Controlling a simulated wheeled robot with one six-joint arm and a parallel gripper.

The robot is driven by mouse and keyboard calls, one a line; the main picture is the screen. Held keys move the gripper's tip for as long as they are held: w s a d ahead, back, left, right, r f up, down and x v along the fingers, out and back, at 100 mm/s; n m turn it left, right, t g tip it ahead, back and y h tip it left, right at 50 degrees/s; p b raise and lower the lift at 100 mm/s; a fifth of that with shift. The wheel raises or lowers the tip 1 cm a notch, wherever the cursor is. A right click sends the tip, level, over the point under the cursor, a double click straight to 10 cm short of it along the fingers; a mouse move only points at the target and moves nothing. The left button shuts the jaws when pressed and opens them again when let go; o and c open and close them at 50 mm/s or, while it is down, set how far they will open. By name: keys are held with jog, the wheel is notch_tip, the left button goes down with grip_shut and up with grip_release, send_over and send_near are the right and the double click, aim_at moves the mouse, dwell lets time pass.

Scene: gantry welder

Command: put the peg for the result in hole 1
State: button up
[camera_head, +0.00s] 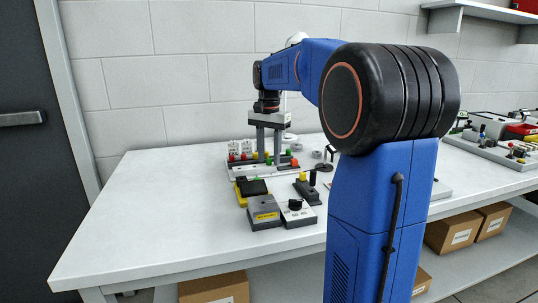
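My gripper (268,154) hangs from the blue arm with its two grey fingers pointing down over a pale peg board (240,171) at the back of the table. Several small red, yellow and green pegs stand on the board, such as a red peg (231,158) at its left end and a red peg (294,162) at its right. Green and yellow pegs show close to the fingertips. The fingers look apart, but whether a peg is between them is too small to tell. I cannot make out hole 1 or which peg is for the result.
The white table (150,215) is clear at left.

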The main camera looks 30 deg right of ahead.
jog(key=shift+r, duration=0.1)
notch_tip(320, 180, up, 17)
dwell(0.6)
jog(key=shift+s+r, duration=0.1)
dwell(0.4)
